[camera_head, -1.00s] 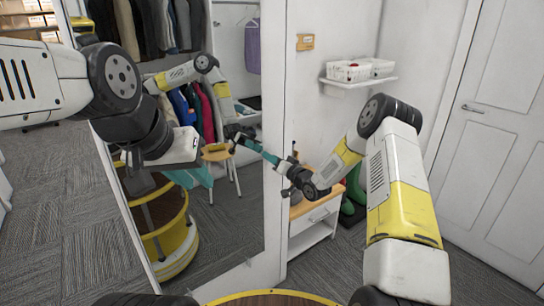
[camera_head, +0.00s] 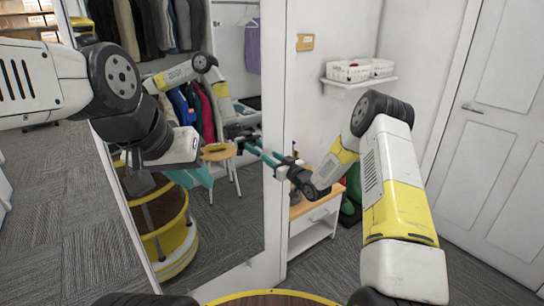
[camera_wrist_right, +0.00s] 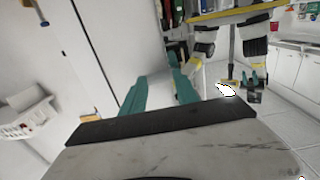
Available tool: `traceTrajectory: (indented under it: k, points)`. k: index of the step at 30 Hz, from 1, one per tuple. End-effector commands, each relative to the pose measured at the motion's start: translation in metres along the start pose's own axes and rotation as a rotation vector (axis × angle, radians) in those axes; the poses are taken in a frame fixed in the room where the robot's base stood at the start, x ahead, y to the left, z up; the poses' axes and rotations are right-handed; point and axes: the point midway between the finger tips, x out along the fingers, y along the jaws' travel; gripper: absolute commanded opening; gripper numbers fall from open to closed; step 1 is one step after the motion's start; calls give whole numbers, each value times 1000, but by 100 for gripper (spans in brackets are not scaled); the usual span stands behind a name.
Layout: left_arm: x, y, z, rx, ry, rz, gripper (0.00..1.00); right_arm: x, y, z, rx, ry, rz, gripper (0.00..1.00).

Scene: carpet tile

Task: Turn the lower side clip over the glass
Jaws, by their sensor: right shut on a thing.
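The mirror glass (camera_head: 225,222) stands in a white frame (camera_head: 272,215) in the head view. My right gripper (camera_head: 256,146) is at the frame's right side, its teal fingers pointing at the glass edge. In the right wrist view its teal fingers (camera_wrist_right: 158,82) stand a little apart, in front of the frame. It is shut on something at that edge. The lower side clip is too small or hidden to make out, so its angle cannot be told. My left gripper (camera_head: 198,178) is at the left, mostly behind its wrist, with teal showing; its opening is unclear.
A wall shelf with white baskets (camera_head: 358,70) and a wooden-topped cabinet (camera_head: 318,205) stand right of the mirror. A white door (camera_head: 490,130) is further right. The coats and the stool (camera_head: 218,153) show within the glass. Carpet is free at the left.

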Motion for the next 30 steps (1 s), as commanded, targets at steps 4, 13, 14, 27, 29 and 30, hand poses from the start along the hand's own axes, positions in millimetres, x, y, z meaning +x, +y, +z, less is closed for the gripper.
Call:
traceTrajectory:
  k: [4, 13, 14, 27, 29, 30]
  points:
    - [0, 0, 0, 0, 0, 0, 27, -1, 1, 1, -10, -1, 1, 0]
    - [0, 0, 0, 0, 0, 0, 27, -1, 1, 1, -9, -2, 1, 38]
    - [0, 0, 0, 0, 0, 0, 27, -1, 1, 1, -9, -2, 1, 44]
    - [0, 0, 0, 0, 0, 0, 27, -4, 1, 0, -7, -1, 1, 58]
    - [0, 0, 0, 0, 0, 0, 27, -10, 1, 1, -7, -2, 1, 58]
    - [0, 0, 0, 0, 0, 0, 27, -15, 1, 1, -6, -3, 2, 58]
